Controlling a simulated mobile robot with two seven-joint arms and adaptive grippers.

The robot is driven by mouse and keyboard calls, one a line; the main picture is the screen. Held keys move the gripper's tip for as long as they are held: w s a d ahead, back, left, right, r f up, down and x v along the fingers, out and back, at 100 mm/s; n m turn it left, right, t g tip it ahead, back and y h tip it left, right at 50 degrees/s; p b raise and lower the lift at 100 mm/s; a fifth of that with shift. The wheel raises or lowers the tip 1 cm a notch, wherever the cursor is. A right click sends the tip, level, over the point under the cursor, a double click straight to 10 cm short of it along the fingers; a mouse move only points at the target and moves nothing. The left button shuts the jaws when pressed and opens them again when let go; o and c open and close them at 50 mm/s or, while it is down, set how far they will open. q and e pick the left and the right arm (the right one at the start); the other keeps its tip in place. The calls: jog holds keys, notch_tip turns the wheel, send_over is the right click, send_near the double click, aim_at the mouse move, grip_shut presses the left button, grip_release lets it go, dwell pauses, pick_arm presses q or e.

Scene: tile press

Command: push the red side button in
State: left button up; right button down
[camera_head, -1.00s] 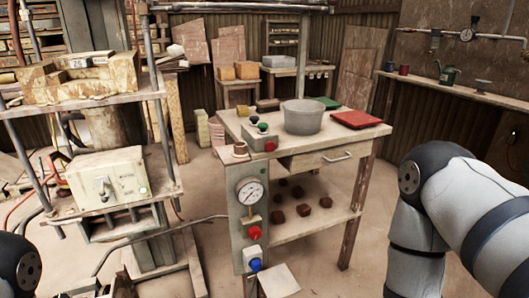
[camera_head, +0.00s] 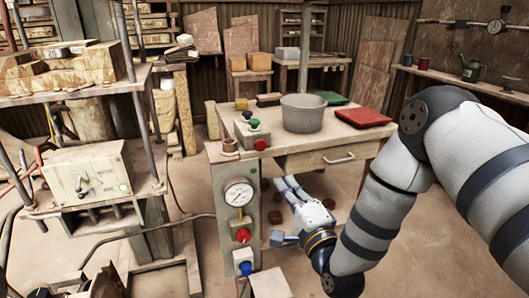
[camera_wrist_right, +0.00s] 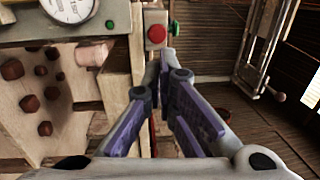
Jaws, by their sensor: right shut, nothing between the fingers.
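My left gripper is out of view.
The bench top holds a grey pot (camera_head: 303,113), a red tray (camera_head: 363,117) and a small button box (camera_head: 252,133). Dark red blocks (camera_wrist_right: 30,103) lie on the lower shelf.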

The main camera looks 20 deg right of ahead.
aim_at(262, 145)
jog(key=w, duration=0.4)
jog(key=w+r+b, duration=0.1)
jog(key=w, duration=0.8)
jog(key=shift+a+r, duration=0.2)
jog(key=shift+a, duration=0.15)
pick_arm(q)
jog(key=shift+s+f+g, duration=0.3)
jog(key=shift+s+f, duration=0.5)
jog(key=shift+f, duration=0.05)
pick_arm(e)
jog(key=shift+w+r, duration=0.15)
jog(key=shift+w, duration=0.3)
pick_arm(q)
jog(key=shift+b, duration=0.3)
